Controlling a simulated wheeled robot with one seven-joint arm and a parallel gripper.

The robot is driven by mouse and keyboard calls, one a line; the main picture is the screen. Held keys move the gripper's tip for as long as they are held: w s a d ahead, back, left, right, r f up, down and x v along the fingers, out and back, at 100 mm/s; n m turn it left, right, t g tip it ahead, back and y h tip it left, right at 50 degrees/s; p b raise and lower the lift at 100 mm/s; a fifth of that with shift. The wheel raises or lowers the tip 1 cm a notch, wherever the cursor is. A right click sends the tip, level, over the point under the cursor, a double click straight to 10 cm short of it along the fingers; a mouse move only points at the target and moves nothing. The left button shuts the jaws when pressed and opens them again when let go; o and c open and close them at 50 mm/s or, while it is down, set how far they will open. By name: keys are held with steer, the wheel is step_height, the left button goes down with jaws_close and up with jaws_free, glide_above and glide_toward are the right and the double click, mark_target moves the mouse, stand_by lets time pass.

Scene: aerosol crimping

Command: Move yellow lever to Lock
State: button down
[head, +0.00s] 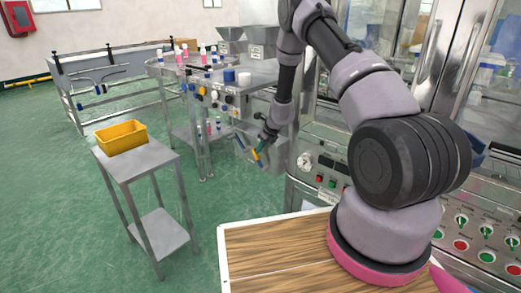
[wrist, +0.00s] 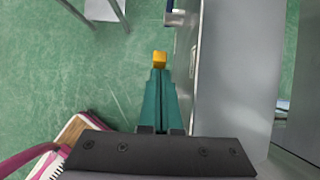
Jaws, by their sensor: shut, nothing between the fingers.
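The yellow lever (wrist: 160,57) shows as a small yellow end just beyond my fingertips in the wrist view. In the head view the yellow lever (head: 257,155) is a small piece by the side of the steel machine, below its tabletop. My gripper (wrist: 158,72) has its teal fingers together with nothing between them. In the head view my gripper (head: 262,146) points down at the lever, very close to it. I cannot tell whether they touch. The rest of the lever and any Lock marking are hidden or too small to tell.
A steel cabinet wall (wrist: 226,75) stands close to the right of my fingers. A machine table (head: 255,72) with bottles and coloured knobs is behind. A yellow bin (head: 122,137) sits on a small steel stand (head: 150,158) at the left. Green floor lies open between them.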

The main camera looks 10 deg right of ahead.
steer(key=shift+w+a+r, duration=0.1)
steer(key=shift+w+a, duration=0.25)
steer(key=shift+a, duration=0.35)
steer(key=shift+d+r, duration=0.15)
steer(key=shift+r, duration=0.2)
steer(key=d+v, duration=0.1)
steer(key=v, duration=0.9)
steer(key=shift+s+d, duration=0.15)
steer(key=shift+s, duration=0.3)
steer(key=shift+f, duration=0.1)
stand_by(0.6)
